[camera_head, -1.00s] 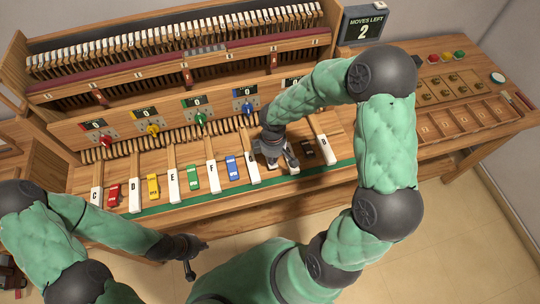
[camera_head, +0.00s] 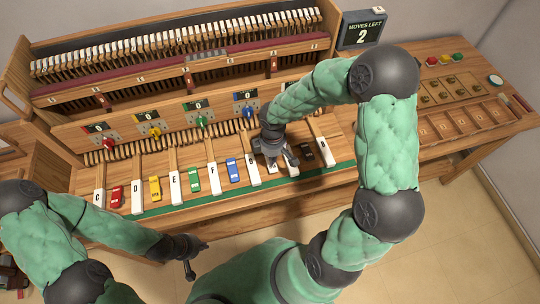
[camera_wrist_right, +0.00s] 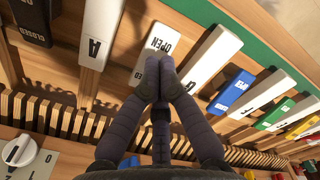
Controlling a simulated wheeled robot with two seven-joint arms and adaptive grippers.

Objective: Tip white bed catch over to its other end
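The white bed catch (camera_wrist_right: 152,52) lies between the A key (camera_wrist_right: 96,40) and the G key (camera_wrist_right: 212,58) in the right wrist view. The word OPEN shows on its upper face. My right gripper (camera_wrist_right: 160,76) has its two fingertips together over the catch's lower part, hiding that part; I cannot tell if they touch it. Nothing shows between the fingers. In the head view my right gripper (camera_head: 286,160) hides most of the catch. My left gripper (camera_head: 190,262) hangs in front of the bench, away from the keys; its finger state is unclear.
The blue catch (camera_head: 234,170) and black catch (camera_head: 306,151) lie nearby, on either side of the white one. The black one reads CLOSED in the wrist view. Green, yellow and red catches sit further left between keys. A sign (camera_head: 362,28) reads MOVES LEFT 2.

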